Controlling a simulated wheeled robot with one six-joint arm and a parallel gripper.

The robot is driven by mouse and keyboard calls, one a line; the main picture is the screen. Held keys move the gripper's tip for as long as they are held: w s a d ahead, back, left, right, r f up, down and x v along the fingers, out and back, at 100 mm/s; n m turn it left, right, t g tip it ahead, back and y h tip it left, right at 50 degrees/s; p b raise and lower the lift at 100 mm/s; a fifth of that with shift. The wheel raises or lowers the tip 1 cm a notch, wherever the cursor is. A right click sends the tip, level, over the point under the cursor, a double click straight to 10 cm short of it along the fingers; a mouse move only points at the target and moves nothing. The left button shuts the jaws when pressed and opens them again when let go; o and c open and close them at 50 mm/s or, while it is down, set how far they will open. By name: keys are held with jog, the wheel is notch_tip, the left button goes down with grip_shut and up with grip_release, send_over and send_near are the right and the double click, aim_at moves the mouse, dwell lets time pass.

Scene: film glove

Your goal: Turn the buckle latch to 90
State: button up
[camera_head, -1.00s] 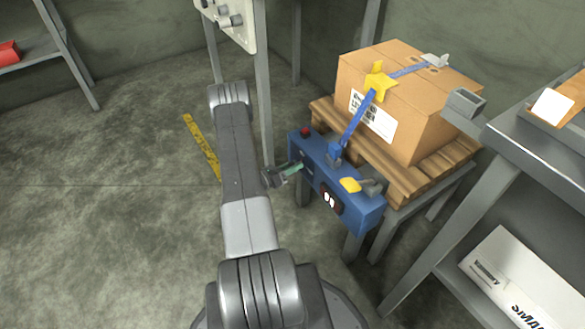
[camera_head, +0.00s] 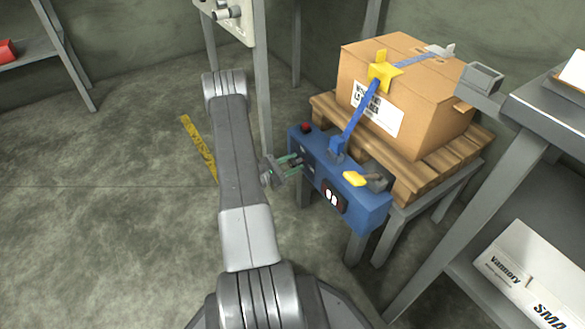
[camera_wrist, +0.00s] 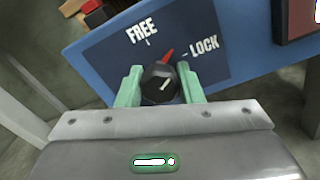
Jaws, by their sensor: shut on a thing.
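The buckle latch (camera_wrist: 160,86) is a black round knob with a red pointer and a white mark. It sits on a dark plate (camera_wrist: 105,62) marked FREE and LOCK, on the front of a blue box (camera_head: 347,197). The red pointer stands between the FREE and LOCK ticks. My gripper (camera_wrist: 160,76) has its two green fingers on either side of the knob, shut on it. In the head view, my gripper (camera_head: 300,161) reaches the left part of the blue box's front; the knob is too small to make out there.
The blue box also carries a red button (camera_head: 305,127), a yellow-handled lever (camera_head: 355,179) and a dark display (camera_head: 333,197). A blue strap (camera_head: 360,118) runs up over a carton (camera_head: 436,120) on a wooden pallet (camera_head: 395,165). A grey shelf (camera_head: 540,112) stands at right.

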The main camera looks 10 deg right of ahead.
jog(key=m+b, duration=0.1)
jog(key=m, duration=0.1)
jog(key=shift+f+m+b, duration=0.15)
jog(key=shift+m+b, duration=0.15)
jog(key=shift+m, duration=0.1)
jog(key=shift+m+b, duration=0.45)
jog(key=shift+m, duration=1.05)
jog(key=o, duration=1)
jog(key=shift+c, duration=0.2)
jog(key=p+v, duration=0.3)
jog(key=v, duration=1.1)
jog(key=shift+r+p, duration=0.2)
jog(key=shift+p, duration=0.15)
jog(key=shift+d, duration=0.15)
